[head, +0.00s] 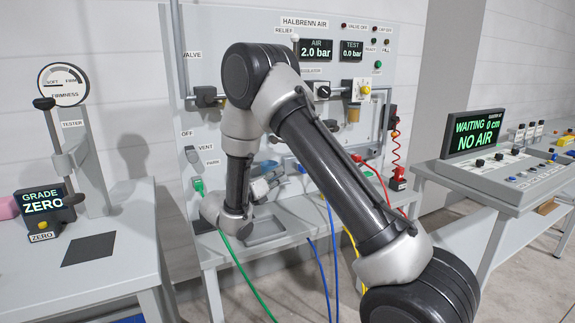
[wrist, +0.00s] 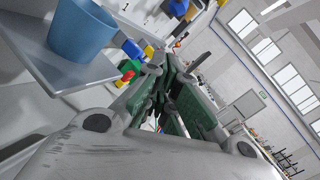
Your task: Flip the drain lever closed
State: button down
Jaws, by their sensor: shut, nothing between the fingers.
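I cannot pick out the drain lever for certain in either view, and no label reading drain is legible. My gripper (head: 264,187) is low in front of the grey Halbrenn Air panel (head: 215,110), just above the panel's ledge and partly behind my own arm. In the wrist view my gripper (wrist: 170,80) has its dark green fingers together, with nothing seen held. Small blue, yellow, red and green fittings (wrist: 130,68) show just past the fingers on the left. My arm covers the middle of the panel.
A blue cup (wrist: 80,32) stands on a grey shelf close to the gripper in the wrist view. Green, blue and yellow hoses (head: 245,278) hang below the ledge. A firmness tester (head: 75,150) stands at left, a control desk (head: 490,180) at right.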

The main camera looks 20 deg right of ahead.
jog(key=shift+s+a+f, duration=0.25)
jog(key=shift+s+a, duration=0.05)
jog(key=shift+a, duration=0.25)
jog(key=shift+s+a+f, duration=0.25)
jog(key=shift+s+a, duration=0.05)
jog(key=shift+a, duration=0.3)
jog(key=shift+s+a+f, duration=0.25)
jog(key=shift+s+a, duration=0.05)
jog(key=shift+a, duration=0.25)
